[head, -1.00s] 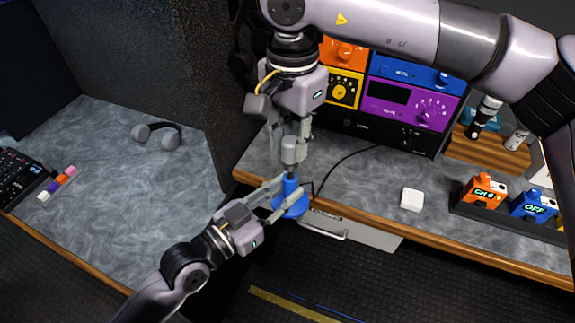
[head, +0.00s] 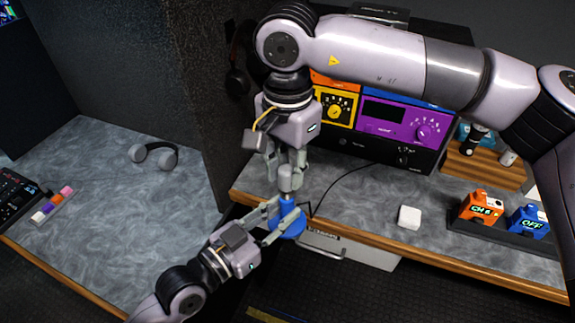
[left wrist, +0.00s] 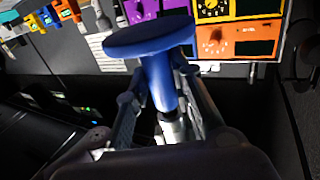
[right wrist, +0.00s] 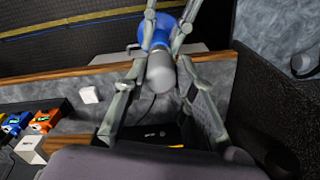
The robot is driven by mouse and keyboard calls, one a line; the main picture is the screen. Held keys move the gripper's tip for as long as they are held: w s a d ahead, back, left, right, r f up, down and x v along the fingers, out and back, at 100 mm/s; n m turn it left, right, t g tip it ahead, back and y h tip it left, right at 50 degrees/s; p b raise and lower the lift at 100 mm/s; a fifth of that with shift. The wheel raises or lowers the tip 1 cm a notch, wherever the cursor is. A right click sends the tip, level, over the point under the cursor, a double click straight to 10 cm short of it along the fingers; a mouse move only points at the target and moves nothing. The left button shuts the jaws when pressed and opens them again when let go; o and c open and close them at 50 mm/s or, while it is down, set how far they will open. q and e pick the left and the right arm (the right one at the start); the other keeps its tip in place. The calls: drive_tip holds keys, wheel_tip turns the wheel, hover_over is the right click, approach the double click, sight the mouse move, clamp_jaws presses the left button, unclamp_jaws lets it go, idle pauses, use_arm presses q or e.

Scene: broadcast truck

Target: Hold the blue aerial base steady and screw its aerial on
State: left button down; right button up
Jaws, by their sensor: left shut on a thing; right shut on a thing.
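The blue aerial base (head: 290,230) has a round foot and an upright stem; it is in front of the counter edge. My left gripper (head: 280,213) is shut around its stem from the left. The base fills the upper middle of the left wrist view (left wrist: 150,40). The grey aerial (head: 285,182) stands directly above the stem, upright and in line with it. My right gripper (head: 287,162) is shut on it from above. In the right wrist view, the aerial's rounded grey end (right wrist: 160,74) is between the fingers. The aerial's lower end meets the stem; I cannot tell how far it is threaded.
The counter (head: 365,205) lies behind, with a white block (head: 409,217), an orange box (head: 481,205) and a blue box (head: 527,221) at right. A rack with a purple unit (head: 400,122) stands at the back. Headphones (head: 154,154) lie on the left desk. A dark cable runs behind the aerial.

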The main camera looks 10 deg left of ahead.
drive_tip(key=shift+f, duration=0.55)
